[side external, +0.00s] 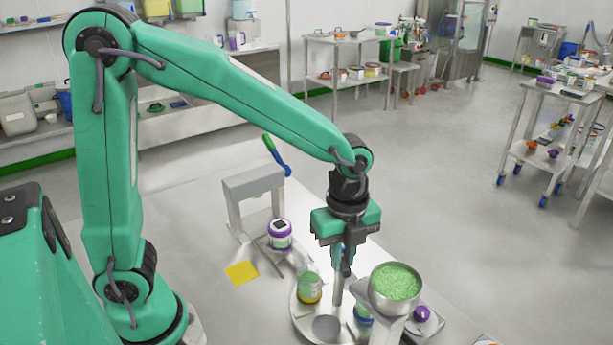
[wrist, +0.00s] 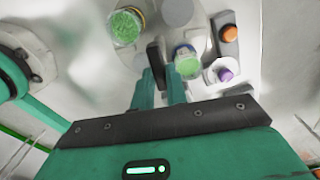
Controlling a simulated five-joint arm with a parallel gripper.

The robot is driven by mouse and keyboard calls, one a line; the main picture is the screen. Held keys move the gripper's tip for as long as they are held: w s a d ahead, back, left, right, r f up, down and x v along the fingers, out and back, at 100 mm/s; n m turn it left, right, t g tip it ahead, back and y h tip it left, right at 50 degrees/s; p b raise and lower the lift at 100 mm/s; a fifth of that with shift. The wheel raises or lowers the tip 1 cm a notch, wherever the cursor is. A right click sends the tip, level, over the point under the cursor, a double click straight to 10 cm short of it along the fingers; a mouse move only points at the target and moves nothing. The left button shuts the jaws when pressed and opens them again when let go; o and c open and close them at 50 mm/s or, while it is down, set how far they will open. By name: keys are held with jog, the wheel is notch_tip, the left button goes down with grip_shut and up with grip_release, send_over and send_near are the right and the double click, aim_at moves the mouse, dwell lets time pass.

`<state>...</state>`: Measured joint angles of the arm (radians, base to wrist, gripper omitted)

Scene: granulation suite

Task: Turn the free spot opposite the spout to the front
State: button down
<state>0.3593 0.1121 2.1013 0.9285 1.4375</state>
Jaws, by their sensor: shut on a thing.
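A pale round turntable (side external: 297,318) stands on the bench, partly hidden by the hopper. My gripper (side external: 345,272) points down above it, shut on an upright grey post (side external: 338,291) that rises from the turntable. In the wrist view my gripper (wrist: 160,85) reaches over the turntable. A yellow-banded jar of green granules (side external: 310,288) stands left of the post; it also shows in the wrist view (wrist: 127,27). A blue-banded jar (wrist: 187,62) stands right of the fingers. A bare grey round spot (side external: 326,327) lies at the turntable's near side. The hopper (side external: 395,288) holds green granules; its spout is hidden.
A purple knob (side external: 421,314) is close to the hopper's right. Behind the turntable, a grey press-like stand (side external: 252,186) has a blue-green lever and a purple-lidded jar (side external: 280,235). A yellow square (side external: 241,273) lies on otherwise clear bench to the left.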

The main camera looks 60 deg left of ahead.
jog(key=shift+s+r+m, duration=0.1)
jog(key=shift+r+m, duration=0.05)
jog(key=shift+m, duration=3.05)
jog(key=c, duration=1.4)
grip_release()
jog(key=shift+r, duration=3.85)
